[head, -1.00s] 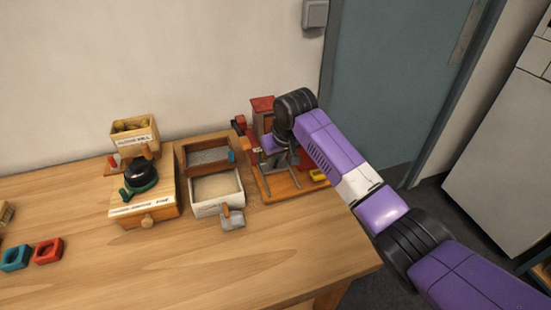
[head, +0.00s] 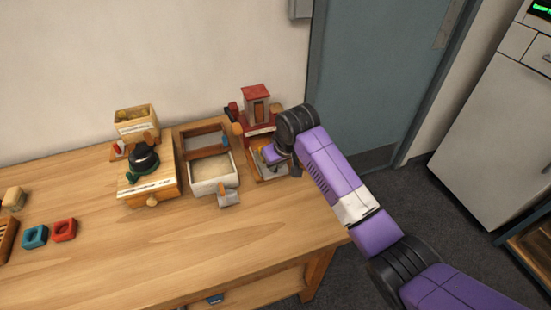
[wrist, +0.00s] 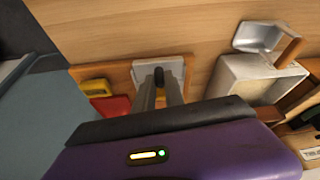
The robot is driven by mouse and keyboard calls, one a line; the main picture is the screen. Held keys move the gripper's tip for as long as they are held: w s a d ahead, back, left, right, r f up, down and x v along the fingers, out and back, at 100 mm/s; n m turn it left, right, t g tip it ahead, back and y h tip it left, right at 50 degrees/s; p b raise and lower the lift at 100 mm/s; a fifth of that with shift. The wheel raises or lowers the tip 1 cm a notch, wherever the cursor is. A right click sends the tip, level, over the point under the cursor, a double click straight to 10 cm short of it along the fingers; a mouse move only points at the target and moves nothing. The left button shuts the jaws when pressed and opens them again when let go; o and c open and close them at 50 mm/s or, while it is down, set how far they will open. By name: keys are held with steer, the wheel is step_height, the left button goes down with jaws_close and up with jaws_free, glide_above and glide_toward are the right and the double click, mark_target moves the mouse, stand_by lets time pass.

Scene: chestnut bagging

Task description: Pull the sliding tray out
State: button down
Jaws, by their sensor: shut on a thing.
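My gripper (wrist: 160,80) is shut on a dark knob (wrist: 159,73) on a pale grey plate, which looks like the sliding tray (wrist: 139,70). The tray lies over a wooden board seen in the wrist view (wrist: 112,71). In the head view my gripper (head: 274,156) is low over the same board, in front of the red tower stand (head: 256,106). My gripper and wrist hide most of the tray there, so how far it is out cannot be told.
A white sand-filled box (head: 213,184) with a metal scoop (head: 229,198) stands left of the board. A wooden drawer unit (head: 148,182) is further left. The front table is clear.

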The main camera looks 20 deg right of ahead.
steer(key=shift+s+f, duration=0.1)
steer(key=shift+s, duration=0.1)
steer(key=c, duration=1.4)
jaws_free()
steer(key=v, duration=0.8)
steer(key=shift+b, duration=0.45)
